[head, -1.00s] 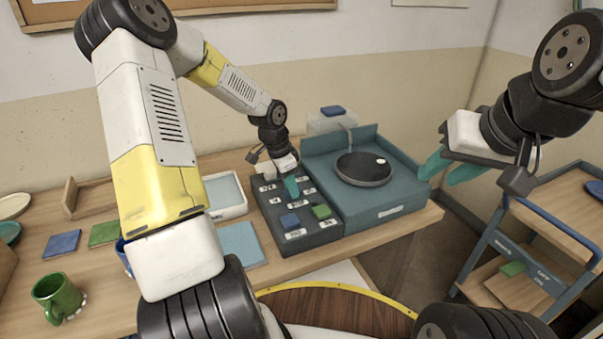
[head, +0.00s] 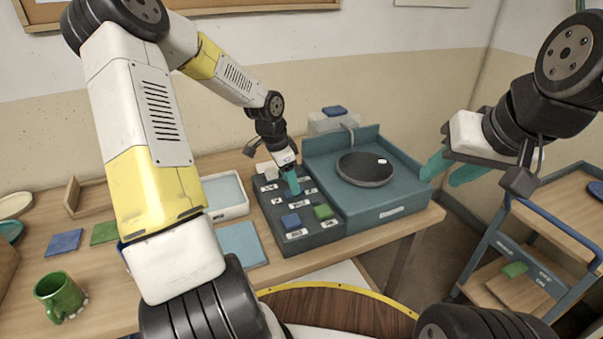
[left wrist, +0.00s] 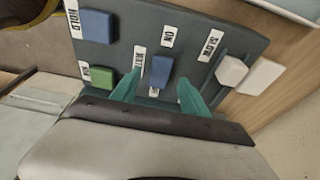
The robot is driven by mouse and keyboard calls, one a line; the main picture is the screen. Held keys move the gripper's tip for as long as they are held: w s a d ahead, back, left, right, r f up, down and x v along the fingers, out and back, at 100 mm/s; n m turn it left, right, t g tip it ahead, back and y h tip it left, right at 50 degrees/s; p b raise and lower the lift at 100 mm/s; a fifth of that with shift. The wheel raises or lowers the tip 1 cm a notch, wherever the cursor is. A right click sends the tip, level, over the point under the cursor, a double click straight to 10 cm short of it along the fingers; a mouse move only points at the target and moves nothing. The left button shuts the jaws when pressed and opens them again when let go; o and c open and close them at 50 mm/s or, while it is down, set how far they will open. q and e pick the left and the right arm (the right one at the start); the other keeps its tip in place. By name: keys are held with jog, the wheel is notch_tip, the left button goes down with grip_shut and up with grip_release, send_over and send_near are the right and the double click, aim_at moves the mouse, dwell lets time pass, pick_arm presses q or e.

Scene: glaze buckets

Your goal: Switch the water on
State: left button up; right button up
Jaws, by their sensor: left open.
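The dark control panel (head: 302,239) lies on the table beside the wheel unit. A label reading ON is by that switch; another label below is partly hidden by the gripper. A second blue switch (left wrist: 98,25) and a green switch (left wrist: 97,78) are further left. My right gripper (head: 450,172) is open and empty, in the air at the right.
The teal wheel unit (head: 390,206) with a dark round disc (head: 366,168) stands right of the panel. A white tray (head: 226,193) and a light blue tile (head: 241,244) are to its left. A green mug (head: 60,296) stands at the front left. A shelf cart (head: 560,225) is at the right.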

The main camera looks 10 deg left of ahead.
aim_at(286, 194)
pick_arm(q)
jog(key=shift+v, duration=2.7)
jog(key=shift+s+r, duration=0.1)
jog(key=s+d+r+n+t, duration=0.2)
jog(key=s+r+n, duration=0.3)
jog(key=s+r, duration=0.4)
jog(key=s+d+r+n+t, duration=0.2)
jog(key=s+r+n, duration=0.3)
jog(key=s+r, duration=0.4)
jog(key=s, duration=0.5)
jog(key=shift+n+t, duration=0.3)
